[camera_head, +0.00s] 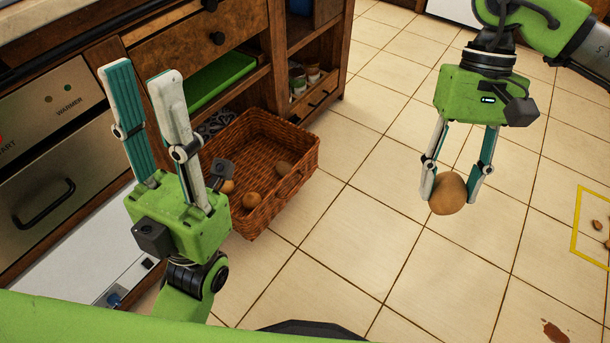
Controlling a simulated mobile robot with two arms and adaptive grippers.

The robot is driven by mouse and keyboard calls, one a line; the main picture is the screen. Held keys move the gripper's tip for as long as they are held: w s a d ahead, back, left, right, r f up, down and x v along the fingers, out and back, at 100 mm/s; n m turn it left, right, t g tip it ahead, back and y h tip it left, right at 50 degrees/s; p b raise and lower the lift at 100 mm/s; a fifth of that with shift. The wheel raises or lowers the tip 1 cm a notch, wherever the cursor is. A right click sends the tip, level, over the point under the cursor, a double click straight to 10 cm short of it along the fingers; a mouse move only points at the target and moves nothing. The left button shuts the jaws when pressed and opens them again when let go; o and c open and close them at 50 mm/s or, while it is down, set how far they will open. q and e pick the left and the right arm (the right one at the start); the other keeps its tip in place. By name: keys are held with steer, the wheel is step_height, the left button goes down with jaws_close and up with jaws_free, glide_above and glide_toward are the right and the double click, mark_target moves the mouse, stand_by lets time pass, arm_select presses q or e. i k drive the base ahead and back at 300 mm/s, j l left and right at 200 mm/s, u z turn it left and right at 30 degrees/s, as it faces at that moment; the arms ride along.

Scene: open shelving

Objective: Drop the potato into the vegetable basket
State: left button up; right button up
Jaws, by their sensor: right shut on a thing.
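A brown potato (449,195) is held between the fingertips of my right gripper (452,190), above the tiled floor at the right. My right gripper is shut on it and points down. The brown wicker vegetable basket (297,187) stands on the floor by the cabinet, left of the potato and clear of it.
A wooden cabinet (200,38) with open shelves holds a green tray (215,85) and small jars. A warmer drawer (50,170) is at the left. A yellow outline (577,222) with small brown items and a brown stain (556,332) are on the floor. Tiles between basket and right gripper are clear.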

mark_target(261, 180)
steer(key=i+l+u, duration=0.15)
steer(key=u, duration=0.2)
steer(key=i+l+u, duration=0.1)
steer(key=u, duration=0.25)
steer(key=i+l+u, duration=0.1)
steer(key=l+u, duration=0.25)
steer(key=i+j+u, duration=0.1)
steer(key=i+u, duration=0.2)
steer(key=i, duration=0.15)
